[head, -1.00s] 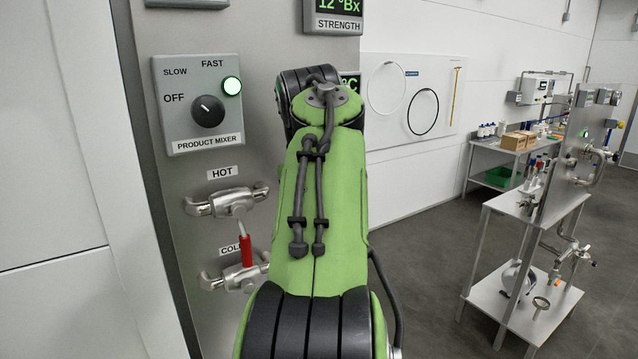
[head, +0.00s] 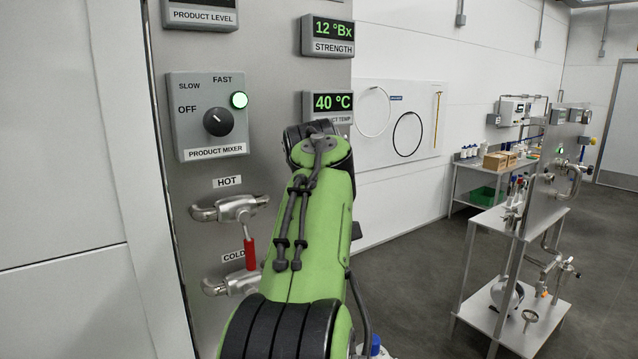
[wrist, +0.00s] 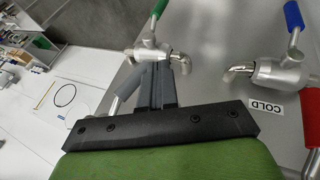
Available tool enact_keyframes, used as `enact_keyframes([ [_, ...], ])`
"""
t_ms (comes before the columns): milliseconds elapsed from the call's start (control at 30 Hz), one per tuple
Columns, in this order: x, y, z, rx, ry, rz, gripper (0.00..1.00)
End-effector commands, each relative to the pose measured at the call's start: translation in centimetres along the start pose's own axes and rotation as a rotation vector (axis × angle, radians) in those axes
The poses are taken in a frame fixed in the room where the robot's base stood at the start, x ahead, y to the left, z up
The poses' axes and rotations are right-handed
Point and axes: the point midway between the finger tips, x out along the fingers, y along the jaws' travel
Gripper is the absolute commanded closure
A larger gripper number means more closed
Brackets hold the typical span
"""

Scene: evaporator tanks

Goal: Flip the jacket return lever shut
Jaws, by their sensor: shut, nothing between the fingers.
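In the wrist view a silver valve (wrist: 143,54) with a green-sleeved lever (wrist: 159,8) stands on the panel just past my fingertips. No label on it is visible, so I cannot confirm it is the jacket return. My gripper (wrist: 160,70) is shut and empty. Its grey fingers overlap the near side of that valve in the picture; I cannot tell whether they touch. The green lever rises to the top edge of the picture, beyond the fingers. In the head view my arm hides the gripper and this valve.
The COLD valve (wrist: 276,74) with a blue lever (wrist: 293,14) is right of the green one. A red lever (head: 249,254) hangs from the HOT valve (head: 229,209). The mixer knob (head: 218,122) is above. A steel stand (head: 490,235) is at right, with open floor before it.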

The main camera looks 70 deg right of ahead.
Motion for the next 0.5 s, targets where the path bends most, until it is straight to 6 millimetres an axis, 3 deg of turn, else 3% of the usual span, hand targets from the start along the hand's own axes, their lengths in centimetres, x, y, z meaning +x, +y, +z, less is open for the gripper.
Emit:
enact_keyframes([
  [500, 1.5, 0.7, 0.6, 0.002, -0.001, 0.000, 1.00],
])
